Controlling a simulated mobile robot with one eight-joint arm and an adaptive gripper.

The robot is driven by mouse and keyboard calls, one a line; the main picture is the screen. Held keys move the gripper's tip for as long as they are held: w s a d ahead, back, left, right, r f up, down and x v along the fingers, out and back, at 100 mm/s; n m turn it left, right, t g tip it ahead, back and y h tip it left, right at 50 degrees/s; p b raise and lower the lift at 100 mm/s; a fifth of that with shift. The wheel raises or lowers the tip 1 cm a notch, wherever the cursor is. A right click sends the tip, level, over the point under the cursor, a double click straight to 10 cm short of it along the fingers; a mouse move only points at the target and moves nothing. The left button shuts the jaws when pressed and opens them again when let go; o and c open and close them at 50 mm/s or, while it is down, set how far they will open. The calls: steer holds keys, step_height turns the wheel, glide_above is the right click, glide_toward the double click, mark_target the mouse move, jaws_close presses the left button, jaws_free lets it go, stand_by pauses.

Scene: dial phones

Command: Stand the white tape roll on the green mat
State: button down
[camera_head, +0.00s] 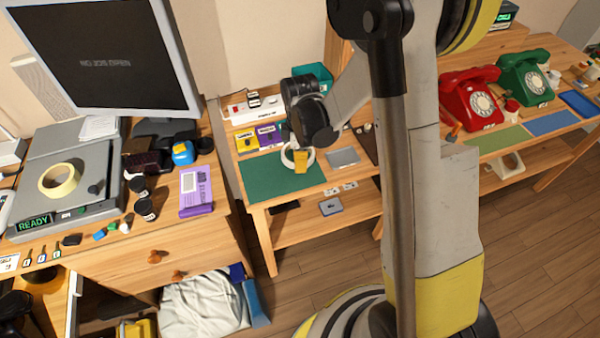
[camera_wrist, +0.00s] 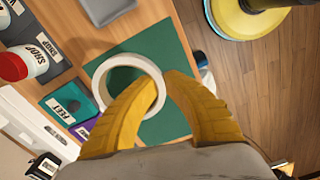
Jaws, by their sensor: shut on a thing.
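The white tape roll (camera_head: 287,156) is a ring at my gripper (camera_head: 301,166), over the back right part of the green mat (camera_head: 270,184). In the wrist view, my yellow fingers (camera_wrist: 162,80) are shut on the right wall of the roll (camera_wrist: 124,61), with one finger across its opening. The roll's face is seen as a nearly round ring there, with the green mat (camera_wrist: 172,42) behind it. Whether the roll touches the mat, and its exact tilt, I cannot tell. The fingers hide part of the roll.
A grey pad (camera_head: 343,157) lies right of the mat. A yellow box (camera_head: 246,138), a purple box (camera_head: 268,136) and a white power strip (camera_head: 254,110) are behind it. A cream tape roll (camera_head: 59,180) lies on the left desk. The mat's front is clear.

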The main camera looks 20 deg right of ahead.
mark_target(300, 175)
step_height(300, 175, down, 4)
steer(key=shift+r+b, duration=0.25)
steer(key=shift+b, duration=0.5)
steer(key=shift+r, duration=0.1)
steer(key=c, duration=1.6)
jaws_free()
steer(key=shift+o, duration=0.2)
